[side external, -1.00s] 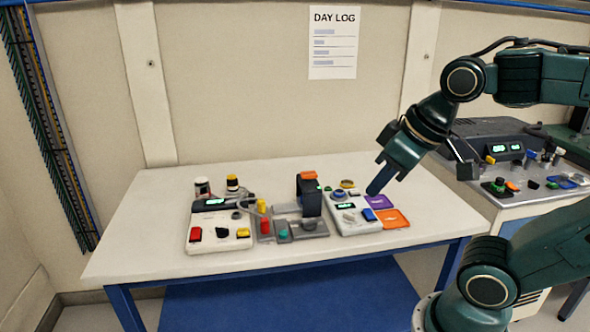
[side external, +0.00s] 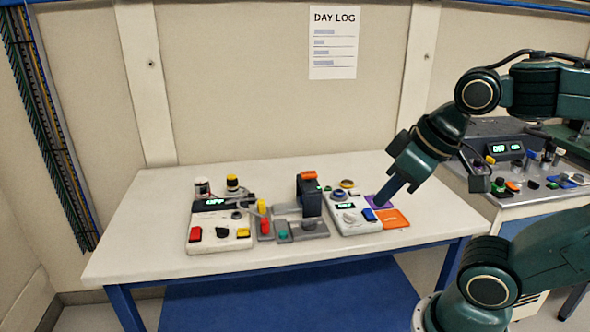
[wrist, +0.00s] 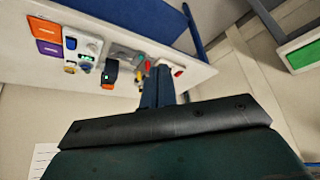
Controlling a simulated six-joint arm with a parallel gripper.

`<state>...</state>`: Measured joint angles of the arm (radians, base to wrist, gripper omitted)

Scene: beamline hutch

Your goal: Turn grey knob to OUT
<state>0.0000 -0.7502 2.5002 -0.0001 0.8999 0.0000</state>
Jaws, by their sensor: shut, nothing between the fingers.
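A white control box (side external: 369,226) with a small lit display stands right of centre on the white table. A pale grey round knob (side external: 349,217) appears on its top, beside a blue button (side external: 369,215). The knob's pointer and any OUT mark are too small to read. Another small dark grey knob (side external: 237,215) sits on the left control box (side external: 205,246). My gripper (side external: 381,201) is shut and empty, pointing down over the purple mat, right of the right box and apart from the knob. In the wrist view my shut fingers (wrist: 157,88) point toward the table.
A purple square (side external: 376,201) and an orange square (side external: 393,219) lie beside the right box. A dark upright device (side external: 309,196) with an orange top stands between the boxes. The table's left side and back are mostly clear. A second bench with equipment (side external: 507,150) stands at right.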

